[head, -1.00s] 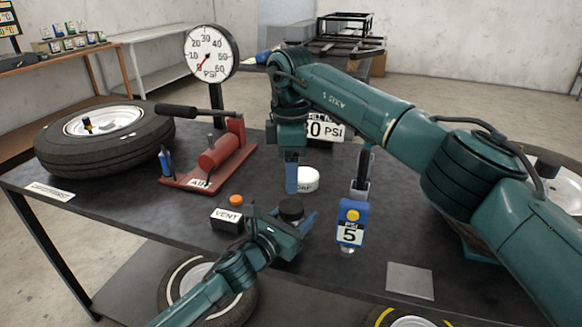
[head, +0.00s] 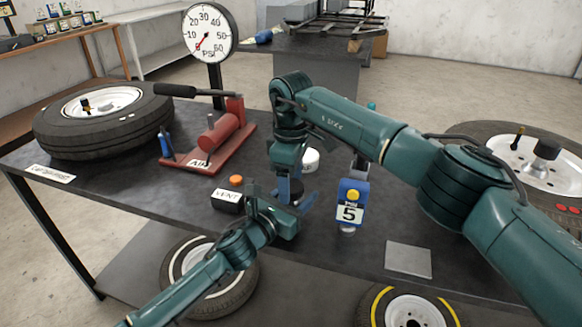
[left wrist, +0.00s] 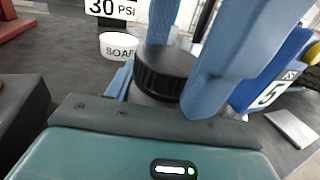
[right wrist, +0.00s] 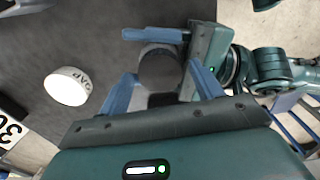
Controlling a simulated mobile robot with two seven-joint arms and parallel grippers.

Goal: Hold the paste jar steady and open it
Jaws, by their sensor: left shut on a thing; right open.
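The paste jar, with its ribbed black lid (left wrist: 167,70) on, stands upright on the dark bench in the left wrist view. My left gripper (head: 293,206) is shut around the jar's body from the side. My right gripper (right wrist: 162,88) points down from above, open, with one finger on each side of the lid (right wrist: 160,70). A small gap shows between fingers and lid in the right wrist view; I cannot tell whether either touches. In the head view my arms hide most of the jar.
The white soap tub (right wrist: 67,86) stands close behind the jar. A grey plate (head: 408,259) lies near the front edge.

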